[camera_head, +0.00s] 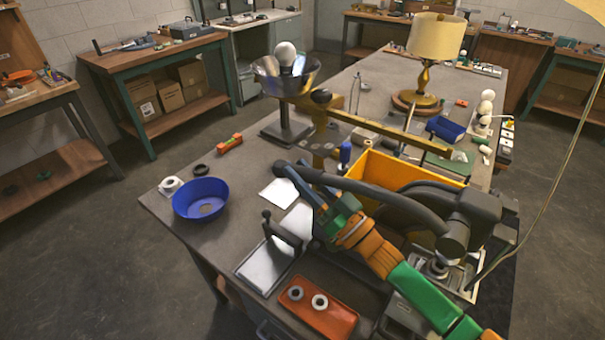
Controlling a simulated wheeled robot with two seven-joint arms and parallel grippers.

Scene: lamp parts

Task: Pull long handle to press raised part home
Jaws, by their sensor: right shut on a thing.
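The long dark handle (385,200) runs from the black press head (462,222) at the right towards the left, over the yellow bin. My right gripper (296,180) comes in from the lower right and is shut on the handle near its free left end. The blue fingers lie across the handle, partly covering the grip. Below the press head a round metal part (438,267) sits on the press base; how high it stands is too small to tell. My left gripper is not in view.
A yellow bin (368,168) stands behind the handle. A red tray (318,318) with two rings, a silver tray (265,266) and a blue bowl (201,198) lie on the bench. A stand with a metal bowl and bulb (286,58) and a brass lamp (434,45) stand farther back.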

